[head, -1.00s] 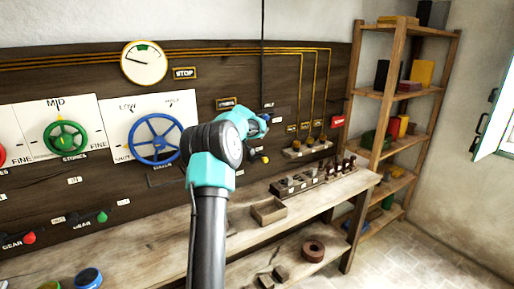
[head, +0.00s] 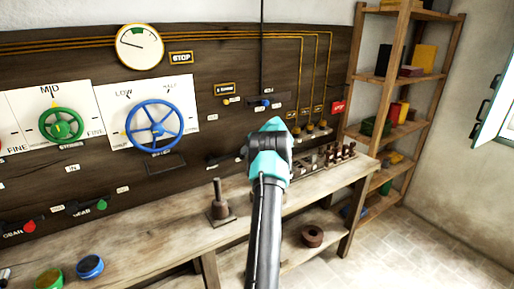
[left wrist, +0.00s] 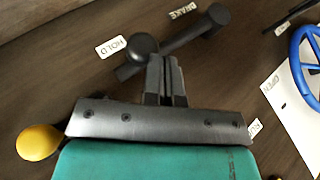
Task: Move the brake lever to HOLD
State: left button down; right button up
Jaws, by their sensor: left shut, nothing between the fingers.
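The dark brake lever (left wrist: 190,36) shows in the left wrist view. It is a bar with round dark ends; one end lies beside the HOLD plate (left wrist: 111,46) and the other near the BRAKE plate (left wrist: 183,9). My left gripper (left wrist: 165,72) is shut and empty. Its fingertips overlap the lever in the picture, close to the end by HOLD; I cannot tell whether they touch. In the head view my left arm's teal end (head: 268,145) stands before the panel and hides the fingers and the lever. My right gripper is not in view.
A yellow knob (left wrist: 38,142) sits beside my gripper in the wrist view. The blue handwheel (head: 155,127) is on the panel to the left. Below is a wooden bench (head: 160,243) with an upright rod on a base (head: 218,205). A shelf (head: 395,95) stands right.

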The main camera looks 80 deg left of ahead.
pick_arm(q)
jog(key=shift+f, duration=0.4)
jog(key=shift+w+f, duration=0.1)
jog(key=shift+f, duration=0.1)
jog(key=s+r+v, duration=0.2)
jog(key=v, duration=1.1)
jog(key=shift+w, duration=0.1)
